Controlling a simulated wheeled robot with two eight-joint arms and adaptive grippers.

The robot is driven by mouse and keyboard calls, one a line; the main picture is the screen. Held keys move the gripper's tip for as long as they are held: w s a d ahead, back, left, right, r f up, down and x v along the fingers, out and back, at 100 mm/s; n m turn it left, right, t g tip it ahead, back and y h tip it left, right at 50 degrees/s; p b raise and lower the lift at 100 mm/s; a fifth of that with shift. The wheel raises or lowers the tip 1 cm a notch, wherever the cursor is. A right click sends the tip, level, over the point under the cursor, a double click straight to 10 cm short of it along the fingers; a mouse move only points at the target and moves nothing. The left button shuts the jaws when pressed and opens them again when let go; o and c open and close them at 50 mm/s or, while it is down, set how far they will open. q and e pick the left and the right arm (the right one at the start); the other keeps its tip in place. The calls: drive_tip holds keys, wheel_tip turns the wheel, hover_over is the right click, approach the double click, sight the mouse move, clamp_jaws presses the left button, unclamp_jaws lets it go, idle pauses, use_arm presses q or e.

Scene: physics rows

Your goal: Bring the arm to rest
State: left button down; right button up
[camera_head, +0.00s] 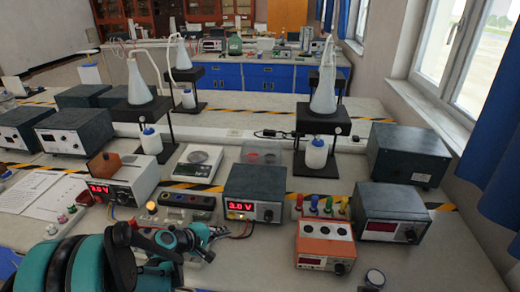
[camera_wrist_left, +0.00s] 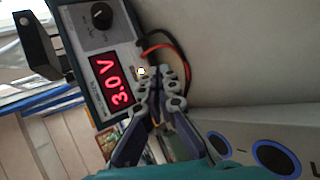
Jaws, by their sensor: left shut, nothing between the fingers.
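My left gripper (camera_head: 205,232) is at the lower left of the head view, on its teal and black arm, low over the front of the bench. In the left wrist view its fingers (camera_wrist_left: 157,82) are together with nothing between them. They point toward a power supply (camera_wrist_left: 85,45) reading 3.0 V, with a red and a black lead at its front. In the head view a 3.0 V supply (camera_head: 255,190) stands just beyond the gripper, to its right. A small lit bulb (camera_head: 151,207) is near the gripper. My right gripper does not show.
An orange-fronted box (camera_head: 325,245) with coloured posts stands right of the gripper. A scale (camera_head: 198,163), another 3.0 V supply (camera_head: 125,178) and flasks on stands (camera_head: 143,85) fill the bench behind. The bench front at the right (camera_head: 430,262) is mostly clear.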

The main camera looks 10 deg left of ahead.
use_arm(q)
drive_tip(key=s+r+m+y, duration=0.2)
drive_tip(key=s+m, duration=0.2)
drive_tip(key=s, duration=0.3)
drive_tip(key=s+r+m+g+y, duration=0.1)
drive_tip(key=s+r+m+y, duration=0.1)
drive_tip(key=s, duration=0.6)
drive_tip(key=s+r+m+g+y, duration=0.1)
drive_tip(key=s+r+m+y, duration=0.1)
drive_tip(key=s+m, duration=0.4)
drive_tip(key=shift+s+r+y, duration=0.4)
drive_tip(key=shift+s+r, duration=0.3)
drive_tip(key=shift+s, duration=0.45)
drive_tip(key=shift+d, duration=0.1)
